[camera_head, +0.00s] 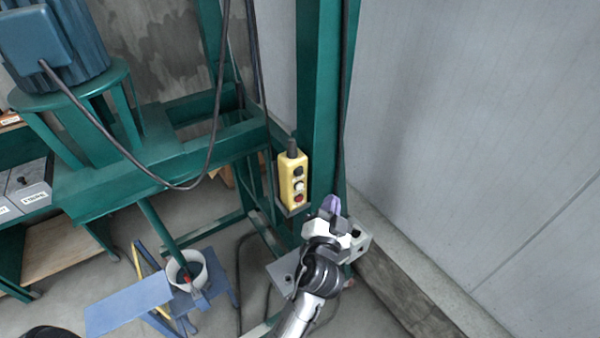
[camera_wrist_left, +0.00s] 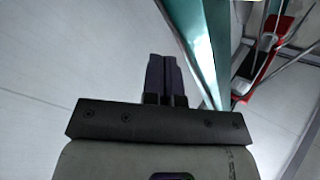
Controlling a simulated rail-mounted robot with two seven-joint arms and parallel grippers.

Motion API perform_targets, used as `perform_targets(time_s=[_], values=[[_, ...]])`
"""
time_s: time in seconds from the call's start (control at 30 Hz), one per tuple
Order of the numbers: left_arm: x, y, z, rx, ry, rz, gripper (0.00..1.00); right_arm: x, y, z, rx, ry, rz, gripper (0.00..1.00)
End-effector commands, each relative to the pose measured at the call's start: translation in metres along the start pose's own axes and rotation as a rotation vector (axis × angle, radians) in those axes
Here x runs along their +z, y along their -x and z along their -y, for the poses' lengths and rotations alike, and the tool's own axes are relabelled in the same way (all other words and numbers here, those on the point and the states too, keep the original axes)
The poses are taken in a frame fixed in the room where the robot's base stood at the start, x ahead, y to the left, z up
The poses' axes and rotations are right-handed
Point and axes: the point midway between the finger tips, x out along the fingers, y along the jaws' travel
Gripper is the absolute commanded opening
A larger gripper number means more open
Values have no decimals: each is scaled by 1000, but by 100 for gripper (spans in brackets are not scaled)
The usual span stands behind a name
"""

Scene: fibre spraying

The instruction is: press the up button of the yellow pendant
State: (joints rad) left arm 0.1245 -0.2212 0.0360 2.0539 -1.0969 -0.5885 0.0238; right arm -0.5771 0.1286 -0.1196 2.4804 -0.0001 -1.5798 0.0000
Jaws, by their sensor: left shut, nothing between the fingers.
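The yellow pendant (camera_head: 284,187) hangs upright on the green post in the head view. The pendant is not clearly recognisable in that view. My right gripper is not in view.
The green post (camera_head: 316,100) stands behind the pendant, with dark cables running down nearby. A grey wall (camera_head: 470,120) is to the right. A white bucket (camera_head: 201,270) and a blue panel (camera_head: 128,303) are at lower left. A motor (camera_head: 75,45) sits on the green frame.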

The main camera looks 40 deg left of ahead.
Motion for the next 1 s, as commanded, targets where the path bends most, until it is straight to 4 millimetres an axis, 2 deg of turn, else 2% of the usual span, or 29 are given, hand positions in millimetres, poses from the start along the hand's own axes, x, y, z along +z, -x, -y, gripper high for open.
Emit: perform_targets(time_s=[0.33,0.7,1.0], values=[[3,-6,5,2,2,2,0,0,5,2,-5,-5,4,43],[26,-38,28,1,-1,2,0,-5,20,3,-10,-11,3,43],[41,-56,40,2,1,2,0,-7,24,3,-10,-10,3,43]])
